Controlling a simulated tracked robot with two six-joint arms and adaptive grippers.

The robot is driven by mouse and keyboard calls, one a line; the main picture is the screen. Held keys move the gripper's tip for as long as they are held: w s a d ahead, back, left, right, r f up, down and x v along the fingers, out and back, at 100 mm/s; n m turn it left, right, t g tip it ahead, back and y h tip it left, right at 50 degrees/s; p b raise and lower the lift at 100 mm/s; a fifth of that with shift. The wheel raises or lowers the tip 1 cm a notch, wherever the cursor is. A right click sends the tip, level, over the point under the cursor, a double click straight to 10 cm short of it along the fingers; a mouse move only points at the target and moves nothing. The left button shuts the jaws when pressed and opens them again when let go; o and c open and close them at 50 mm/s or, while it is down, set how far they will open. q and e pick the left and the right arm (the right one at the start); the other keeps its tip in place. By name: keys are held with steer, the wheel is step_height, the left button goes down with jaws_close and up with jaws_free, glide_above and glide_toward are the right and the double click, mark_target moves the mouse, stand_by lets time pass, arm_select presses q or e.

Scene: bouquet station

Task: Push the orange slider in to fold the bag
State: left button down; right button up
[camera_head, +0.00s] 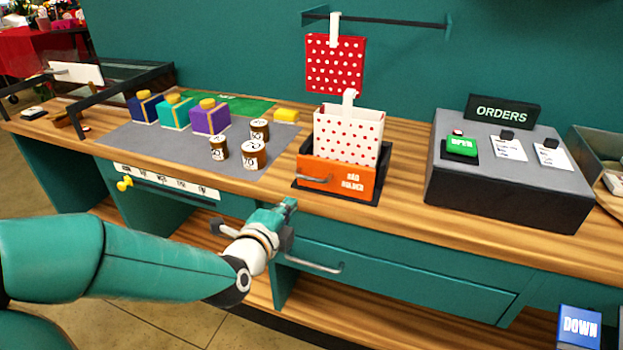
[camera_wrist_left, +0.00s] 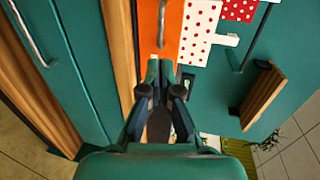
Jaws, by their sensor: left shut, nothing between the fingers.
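The orange slider (camera_head: 350,182) is the front of a dark bag station on the wooden counter, with a grey bar handle on its left part. A white paper bag with red dots (camera_head: 349,135) stands upright and open at the top, just behind the slider. My left gripper (camera_head: 291,205) is shut and empty, in front of the counter edge, below and left of the slider and apart from it. In the left wrist view the shut fingertips (camera_wrist_left: 160,66) point toward the orange slider (camera_wrist_left: 174,20) and its handle. My right gripper is not in view.
A red dotted bag (camera_head: 335,64) hangs on the wall rail behind. Several small labelled pots (camera_head: 253,155) stand left of the station on a grey mat. The black orders console (camera_head: 505,178) is to the right. A drawer handle (camera_head: 314,266) projects below my gripper.

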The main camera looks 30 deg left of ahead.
arm_select(q)
glide_toward(335, 177)
steer(key=w+a+f, duration=0.1)
steer(key=w+a, duration=0.1)
steer(key=a, duration=0.3)
steer(key=shift+w+a+f+p, duration=0.15)
steer(key=shift+a+p, duration=0.2)
steer(key=shift+p, duration=0.05)
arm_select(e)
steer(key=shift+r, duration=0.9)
